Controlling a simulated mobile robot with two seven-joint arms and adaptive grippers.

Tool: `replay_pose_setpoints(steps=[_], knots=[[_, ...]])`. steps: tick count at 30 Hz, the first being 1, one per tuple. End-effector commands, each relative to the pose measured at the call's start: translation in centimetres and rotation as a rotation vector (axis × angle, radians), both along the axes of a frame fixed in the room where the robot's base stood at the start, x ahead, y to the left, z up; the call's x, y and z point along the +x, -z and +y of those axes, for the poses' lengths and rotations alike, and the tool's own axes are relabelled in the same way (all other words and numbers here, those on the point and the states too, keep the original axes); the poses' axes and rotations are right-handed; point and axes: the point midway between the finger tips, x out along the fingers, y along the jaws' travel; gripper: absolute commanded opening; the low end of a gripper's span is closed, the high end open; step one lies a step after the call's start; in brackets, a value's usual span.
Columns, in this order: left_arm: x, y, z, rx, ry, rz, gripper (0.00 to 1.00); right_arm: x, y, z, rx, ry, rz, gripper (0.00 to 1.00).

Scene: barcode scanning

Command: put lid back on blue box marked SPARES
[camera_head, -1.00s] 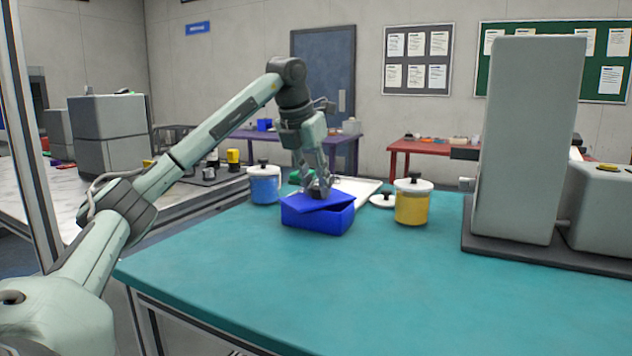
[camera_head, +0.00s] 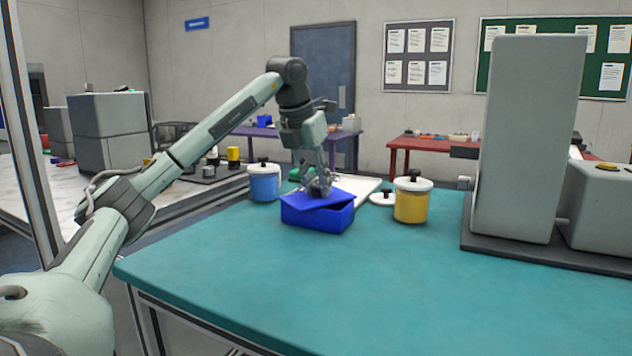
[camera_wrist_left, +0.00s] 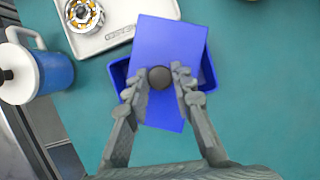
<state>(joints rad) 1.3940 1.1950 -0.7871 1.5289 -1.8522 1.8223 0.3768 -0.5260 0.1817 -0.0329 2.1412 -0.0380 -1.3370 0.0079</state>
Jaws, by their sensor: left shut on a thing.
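The blue box (camera_head: 318,218) stands on the teal table, and no SPARES marking is readable on it. Its blue lid (camera_head: 312,201) lies over the top, turned askew to the box; the lid (camera_wrist_left: 172,50) also shows in the left wrist view, with parts of the box (camera_wrist_left: 120,75) uncovered at both sides. I cannot tell whether the lid touches the rim. My left gripper (camera_head: 320,190) is above the lid, its fingers shut on the dark round knob (camera_wrist_left: 159,77) of the lid. My right gripper is not in view.
A blue canister (camera_head: 264,184) stands left of the box and a yellow canister (camera_head: 411,205) right of it. A tall grey machine (camera_head: 528,140) stands at right. The table front is clear.

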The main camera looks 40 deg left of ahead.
Motion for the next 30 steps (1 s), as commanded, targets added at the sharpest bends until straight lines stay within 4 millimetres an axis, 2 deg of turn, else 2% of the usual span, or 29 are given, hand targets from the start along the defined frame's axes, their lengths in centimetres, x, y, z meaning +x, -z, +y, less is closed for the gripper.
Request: replay_pose_setpoints(steps=[5,6,11,18,23,30], knots=[[-0.01,0.01,0.01,0.0,0.0,0.0,0.0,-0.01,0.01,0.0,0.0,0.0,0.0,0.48],[-0.01,0.01,0.01,0.0,0.0,0.0,0.26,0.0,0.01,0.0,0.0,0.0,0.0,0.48],[-0.01,0.01,0.01,0.0,0.0,0.001,0.46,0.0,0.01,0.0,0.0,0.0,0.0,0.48],[0.0,0.03,0.0,0.0,0.0,0.001,0.49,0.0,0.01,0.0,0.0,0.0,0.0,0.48],[0.0,0.03,0.0,0.0,0.0,0.001,0.68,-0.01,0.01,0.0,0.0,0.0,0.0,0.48],[0.0,0.02,0.0,0.0,0.0,0.001,0.68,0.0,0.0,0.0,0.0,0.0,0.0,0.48]])
